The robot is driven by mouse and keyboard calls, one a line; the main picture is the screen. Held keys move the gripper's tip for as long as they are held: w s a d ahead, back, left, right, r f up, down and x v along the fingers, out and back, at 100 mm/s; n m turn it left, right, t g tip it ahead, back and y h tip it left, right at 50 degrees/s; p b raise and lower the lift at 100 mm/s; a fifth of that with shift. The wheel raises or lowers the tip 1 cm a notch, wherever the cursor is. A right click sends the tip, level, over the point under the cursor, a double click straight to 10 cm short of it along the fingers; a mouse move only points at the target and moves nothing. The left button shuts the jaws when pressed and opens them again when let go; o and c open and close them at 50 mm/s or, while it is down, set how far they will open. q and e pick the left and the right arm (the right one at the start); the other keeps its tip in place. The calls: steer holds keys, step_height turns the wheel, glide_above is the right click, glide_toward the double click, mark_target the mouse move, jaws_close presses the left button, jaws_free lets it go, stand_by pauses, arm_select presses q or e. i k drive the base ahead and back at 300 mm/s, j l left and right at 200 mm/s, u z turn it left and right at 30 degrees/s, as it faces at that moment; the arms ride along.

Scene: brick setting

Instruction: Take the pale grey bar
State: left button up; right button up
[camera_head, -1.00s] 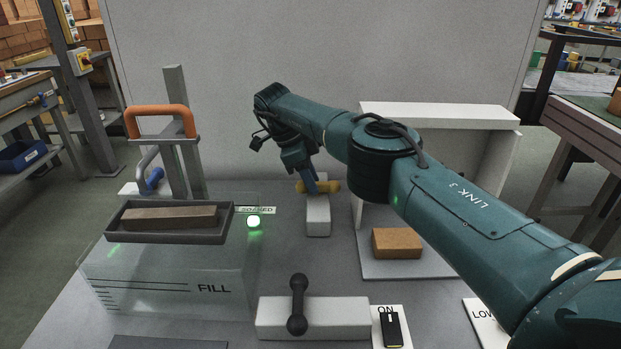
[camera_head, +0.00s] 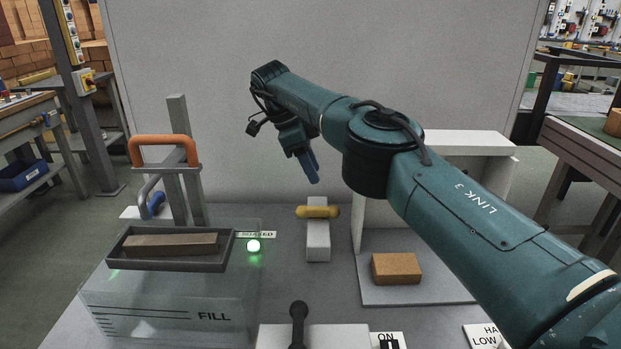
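A pale grey bar (camera_head: 318,241) lies on the grey bench, running away from me, with a yellow handle (camera_head: 317,212) across its far part. A second pale grey block (camera_head: 340,338) with a dark lever (camera_head: 299,318) is at the bottom edge, partly cut off. I cannot tell for certain which one the task names. My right gripper (camera_head: 313,174) shows blue fingers pointing down, above and apart from the yellow handle. Nothing shows held in it. The fingers overlap edge-on, so their opening is unclear. My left gripper is out of view.
A dark tray (camera_head: 124,259) holding a brown-grey brick sits on the clear FILL box (camera_head: 170,300) at left. Behind it is an orange handle (camera_head: 165,140) on a post. An orange-brown brick (camera_head: 396,268) lies right, before a white stand. A green lamp (camera_head: 253,246) glows.

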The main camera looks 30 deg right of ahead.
mark_target(199, 243)
steer(key=k, duration=1)
